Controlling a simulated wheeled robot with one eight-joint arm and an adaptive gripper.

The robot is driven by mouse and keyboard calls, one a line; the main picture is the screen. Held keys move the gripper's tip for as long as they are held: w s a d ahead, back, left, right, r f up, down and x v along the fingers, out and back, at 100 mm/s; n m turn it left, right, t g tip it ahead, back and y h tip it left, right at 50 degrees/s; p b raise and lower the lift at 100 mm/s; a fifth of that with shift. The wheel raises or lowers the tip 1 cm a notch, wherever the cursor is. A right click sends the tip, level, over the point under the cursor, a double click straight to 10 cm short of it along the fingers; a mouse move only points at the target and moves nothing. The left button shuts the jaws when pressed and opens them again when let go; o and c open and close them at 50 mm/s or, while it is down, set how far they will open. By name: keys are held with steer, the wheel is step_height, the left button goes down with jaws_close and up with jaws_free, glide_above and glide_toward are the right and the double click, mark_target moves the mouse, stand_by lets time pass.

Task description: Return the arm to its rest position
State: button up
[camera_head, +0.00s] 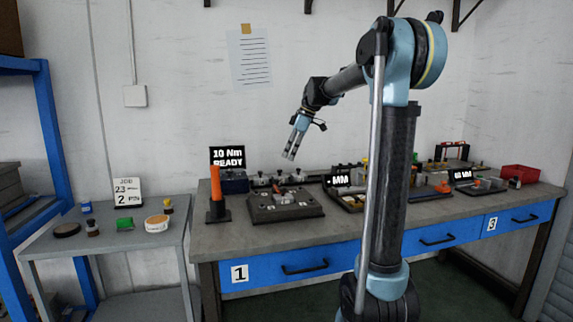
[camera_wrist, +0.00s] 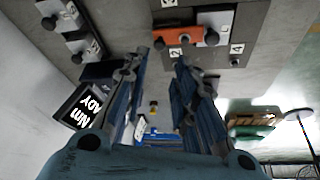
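My arm (camera_head: 392,175) rises in front of the bench and bends over to the left. My gripper (camera_head: 290,156) hangs tilted downward in the air above the bench's left part, clear of the fixture and in front of the wall. In the wrist view my gripper's two fingers (camera_wrist: 161,60) stand apart with nothing between them, so it is open and empty. Beyond the fingertips, the dark fixture (camera_wrist: 258,12) with an orange block (camera_wrist: 178,36) lies on the bench. The fixture also shows in the head view (camera_head: 262,211).
The grey bench (camera_head: 240,238) has blue drawers. On it stand an orange-handled tool (camera_head: 215,182), a "10 Nm READY" display (camera_head: 227,157), several small fixtures and a red bin (camera_head: 520,173). A side table (camera_head: 60,242) at left holds small containers. Air around the gripper is free.

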steer(key=shift+d+r, duration=0.15)
steer(key=shift+r, duration=0.3)
steer(key=s+d+f+m+t+h, duration=0.1)
steer(key=s+d+f+m, duration=0.35)
steer(key=s, duration=0.55)
steer(key=s+d+f+m+h, duration=0.1)
steer(key=s+d+f+m, duration=0.4)
steer(key=s, duration=0.5)
steer(key=s+d+f+m+h, duration=0.1)
steer(key=s+d+f+m, duration=0.2)
steer(key=s+f, duration=0.5)
steer(key=s+d+f+m+h, duration=0.1)
steer(key=s+d+f+m, duration=0.3)
steer(key=s+f, duration=0.5)
steer(key=shift+d+f+t, duration=0.4)
steer(key=shift+d+f, duration=0.2)
steer(key=shift+d, duration=0.25)
